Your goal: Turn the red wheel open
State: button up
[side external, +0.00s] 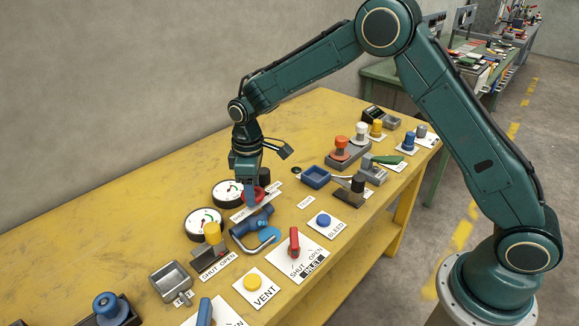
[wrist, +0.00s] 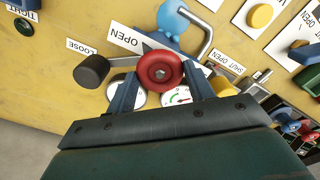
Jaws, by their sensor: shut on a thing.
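The red wheel (wrist: 160,70) is a round, dished handwheel with a small hub, seen from above in the wrist view. My gripper (wrist: 161,78) is shut on it, with one blue finger on each side of the rim. In the side view the wheel (side external: 262,193) shows as a bit of red behind my gripper (side external: 250,197), which points down over the yellow bench. A white label reading OPEN (wrist: 126,39) lies beside the wheel. The wheel's base is mostly hidden.
A black knob (wrist: 91,71) stands close on one side of the wheel, a yellow knob (wrist: 223,87) on the other. Two dial gauges (side external: 205,223) sit nearby. A blue valve with a bent grey handle (side external: 262,243) is in front. Bare bench (side external: 150,240) lies toward the wall.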

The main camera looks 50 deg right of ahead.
jog(key=n, duration=0.7)
dwell(0.6)
jog(key=o, duration=1)
jog(key=shift+r, duration=0.1)
notch_tip(320, 180, up, 14)
jog(key=shift+f, duration=0.15)
